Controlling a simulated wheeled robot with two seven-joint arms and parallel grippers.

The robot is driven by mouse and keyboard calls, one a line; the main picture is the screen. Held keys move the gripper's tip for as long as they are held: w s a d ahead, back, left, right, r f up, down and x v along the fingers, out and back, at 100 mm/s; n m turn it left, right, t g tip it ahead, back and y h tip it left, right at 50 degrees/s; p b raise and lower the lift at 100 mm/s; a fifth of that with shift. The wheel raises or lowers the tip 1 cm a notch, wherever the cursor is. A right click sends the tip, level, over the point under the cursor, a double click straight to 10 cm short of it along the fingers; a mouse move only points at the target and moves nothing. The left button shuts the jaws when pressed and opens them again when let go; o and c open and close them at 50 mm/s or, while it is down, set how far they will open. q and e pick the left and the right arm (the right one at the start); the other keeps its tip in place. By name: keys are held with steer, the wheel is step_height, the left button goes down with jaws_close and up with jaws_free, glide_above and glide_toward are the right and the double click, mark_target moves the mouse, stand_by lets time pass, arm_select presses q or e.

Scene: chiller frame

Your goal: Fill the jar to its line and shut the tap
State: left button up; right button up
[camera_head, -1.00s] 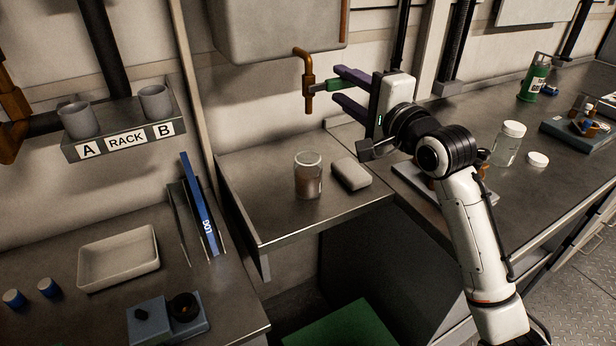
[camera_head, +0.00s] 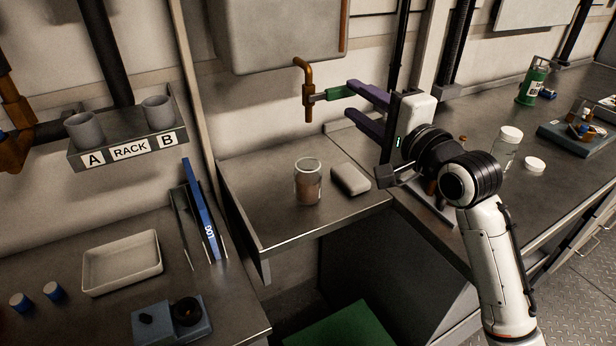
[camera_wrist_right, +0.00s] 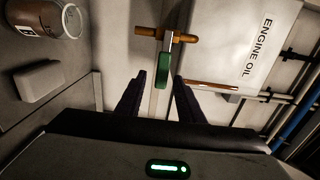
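The glass jar (camera_head: 308,182) stands upright on the steel shelf, below the spout of the copper tap (camera_head: 308,95). It holds brown liquid; I cannot make out its line or judge the level against it. The jar also shows at the corner of the right wrist view (camera_wrist_right: 38,18). I see no stream from the spout. My right gripper (camera_head: 349,100) is open, just right of the handle's end. In the wrist view the handle (camera_wrist_right: 163,74) lies between and beyond its fingertips. My left gripper is not in view.
A pale block (camera_head: 350,179) lies right of the jar. The oil tank (camera_head: 275,35) hangs above the tap. A rack (camera_head: 130,148) with two cups, a white tray (camera_head: 122,264) and a blue binder (camera_head: 201,210) are at left.

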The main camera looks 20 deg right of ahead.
steer(key=s, duration=0.4)
steer(key=shift+s+d+r, duration=0.25)
steer(key=shift+d, duration=0.05)
steer(key=s+a+f+n+g, duration=0.2)
steer(key=f+n, duration=0.2)
steer(key=f, duration=0.9)
steer(key=s+a+f+n+g, duration=0.2)
steer(key=s+f+n+g, duration=0.15)
steer(key=f, duration=0.95)
steer(key=s+a+f+n+g, duration=0.2)
steer(key=s+a+f+n, duration=0.2)
steer(key=s+f, duration=0.5)
steer(key=s+a+f+n+g, duration=0.1)
steer(key=s+a+f+n, duration=0.3)
steer(key=s+f+n, duration=0.3)
step_height(320, 180, down, 5)
steer(key=s, duration=0.2)
steer(key=shift+s+g, duration=0.35)
steer(key=shift+s, duration=0.05)
